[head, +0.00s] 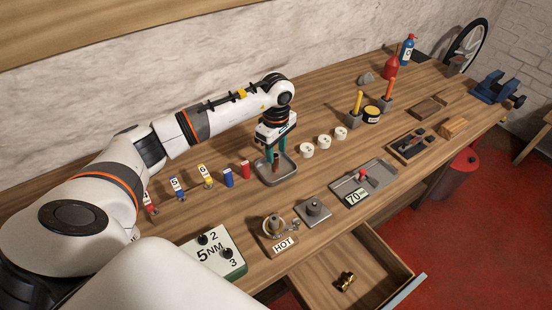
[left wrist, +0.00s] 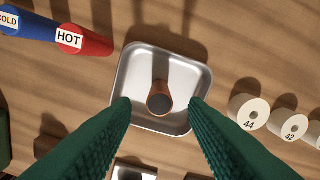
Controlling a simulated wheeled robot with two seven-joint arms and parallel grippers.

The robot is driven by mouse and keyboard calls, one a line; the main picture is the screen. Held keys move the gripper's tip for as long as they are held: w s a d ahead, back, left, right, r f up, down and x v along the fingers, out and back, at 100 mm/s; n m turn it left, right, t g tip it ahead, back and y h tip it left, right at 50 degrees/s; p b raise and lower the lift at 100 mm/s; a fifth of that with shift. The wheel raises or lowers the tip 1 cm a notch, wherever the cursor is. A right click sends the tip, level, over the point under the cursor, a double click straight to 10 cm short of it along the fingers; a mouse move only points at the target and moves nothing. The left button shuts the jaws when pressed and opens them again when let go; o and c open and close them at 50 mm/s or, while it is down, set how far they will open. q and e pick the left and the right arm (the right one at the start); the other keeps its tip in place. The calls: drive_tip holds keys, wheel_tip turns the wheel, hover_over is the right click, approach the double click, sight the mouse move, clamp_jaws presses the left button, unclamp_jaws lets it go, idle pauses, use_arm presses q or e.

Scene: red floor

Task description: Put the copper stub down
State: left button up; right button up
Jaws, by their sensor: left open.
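The copper stub (left wrist: 160,100) is a short copper-coloured tube with a dark open end. In the left wrist view it stands in a shallow metal tray (left wrist: 135,75), between and just ahead of my fingertips. My left gripper (left wrist: 160,104) has green ribbed fingers, open, with a gap on each side of the stub. In the head view my left gripper (head: 276,160) points down over the same tray (head: 290,180), and the stub (head: 276,164) shows partly between the fingers. My right gripper is not in view.
Blue and red cylinders (head: 245,167) stand left of the tray. White numbered rolls (head: 307,150) stand to its right. An open drawer (head: 318,287) holds a brass fitting (head: 345,281).

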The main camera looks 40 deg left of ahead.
sight(276, 156)
use_arm(q)
wheel_tip(276, 156, up, 9)
drive_tip(key=b, duration=0.2)
drive_tip(key=shift+f, duration=0.2)
